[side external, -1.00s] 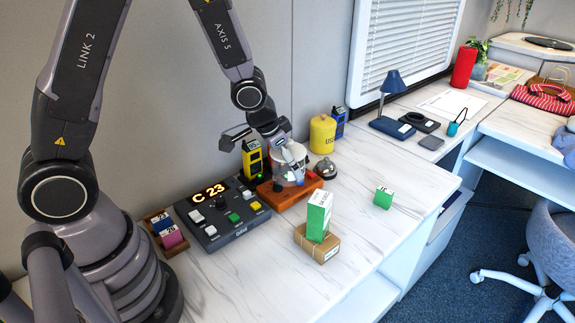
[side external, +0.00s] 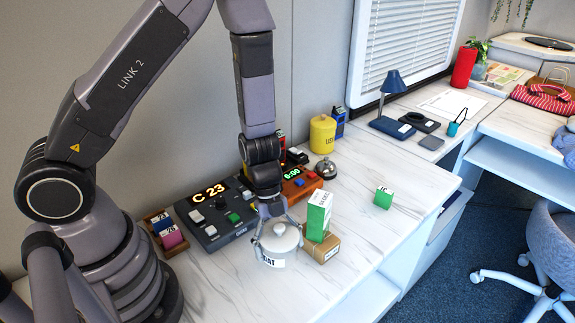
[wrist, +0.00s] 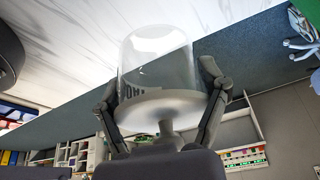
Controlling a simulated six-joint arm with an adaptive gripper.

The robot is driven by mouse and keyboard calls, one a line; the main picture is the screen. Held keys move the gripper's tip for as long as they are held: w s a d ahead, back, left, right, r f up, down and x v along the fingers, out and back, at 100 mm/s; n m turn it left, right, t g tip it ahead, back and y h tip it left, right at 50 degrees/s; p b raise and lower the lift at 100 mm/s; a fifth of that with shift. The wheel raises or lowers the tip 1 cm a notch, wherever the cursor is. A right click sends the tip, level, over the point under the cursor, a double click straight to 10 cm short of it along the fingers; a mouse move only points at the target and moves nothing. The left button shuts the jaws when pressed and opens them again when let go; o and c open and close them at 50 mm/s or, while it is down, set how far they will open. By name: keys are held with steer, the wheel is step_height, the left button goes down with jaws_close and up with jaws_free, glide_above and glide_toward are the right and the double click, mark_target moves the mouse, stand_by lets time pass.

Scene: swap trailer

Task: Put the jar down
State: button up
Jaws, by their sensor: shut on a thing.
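The jar (side external: 279,247) is a clear glass jar with a white-grey lid and knob and a dark-lettered label on its lower side. My gripper (side external: 279,238) is shut on it from above, one finger on each side at the lid. In the side view the jar is upright at the front of the white marble table (side external: 340,285), left of the small carton. I cannot tell whether its base touches the table. In the wrist view the jar (wrist: 157,65) sits between the two fingers (wrist: 162,105) and its glass looks empty.
A white-green box (side external: 318,214) stands on a brown carton (side external: 318,248) close to the jar's right. A dark panel reading C 23 (side external: 214,230) is behind left. An orange panel (side external: 305,190), a bell (side external: 324,169) and a yellow canister (side external: 322,134) stand behind. A green cube (side external: 383,198) is right.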

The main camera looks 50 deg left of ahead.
mark_target(278, 293)
steer(key=shift+s+f+m+g, duration=0.3)
steer(key=shift+s+m, duration=0.1)
steer(key=shift+m, duration=0.2)
steer(key=shift+s+f+m, duration=0.15)
steer(key=shift+f+m, duration=0.15)
steer(key=shift+f, duration=0.05)
step_height(278, 293, down, 8)
steer(key=shift+r, duration=0.2)
steer(key=o, duration=1.2)
steer(key=shift+f, duration=0.1)
steer(key=shift+o, duration=0.2)
